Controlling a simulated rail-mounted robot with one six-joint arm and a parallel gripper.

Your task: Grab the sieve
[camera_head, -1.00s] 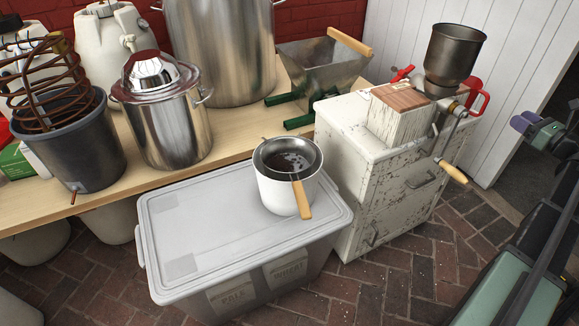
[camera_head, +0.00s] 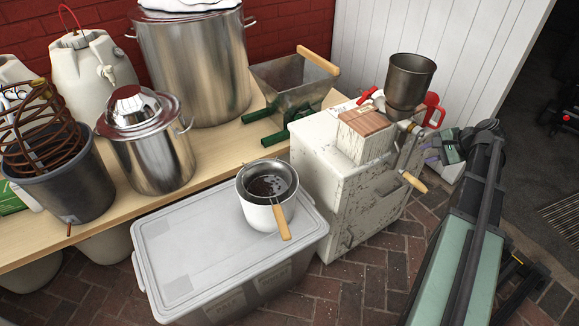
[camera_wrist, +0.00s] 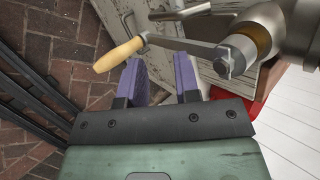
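The sieve (camera_head: 268,186), a round metal bowl with a light wooden handle, rests in the mouth of a white pot (camera_head: 265,215). The handle hangs out over the pot's near side. The pot stands on the lid of a grey storage box. My gripper (camera_head: 436,156) is to the right of the white cabinet, well apart from the sieve. In the wrist view its two purple fingers (camera_wrist: 159,78) are spread with nothing between them. The sieve is not in the wrist view.
A grain mill (camera_head: 405,85) with a crank stands on the white cabinet (camera_head: 325,190). Its crank handle (camera_wrist: 119,54) is close beyond my fingers in the wrist view. The storage box lid (camera_head: 185,235) has free room left of the pot. Steel pots and a coil bucket stand on the bench behind.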

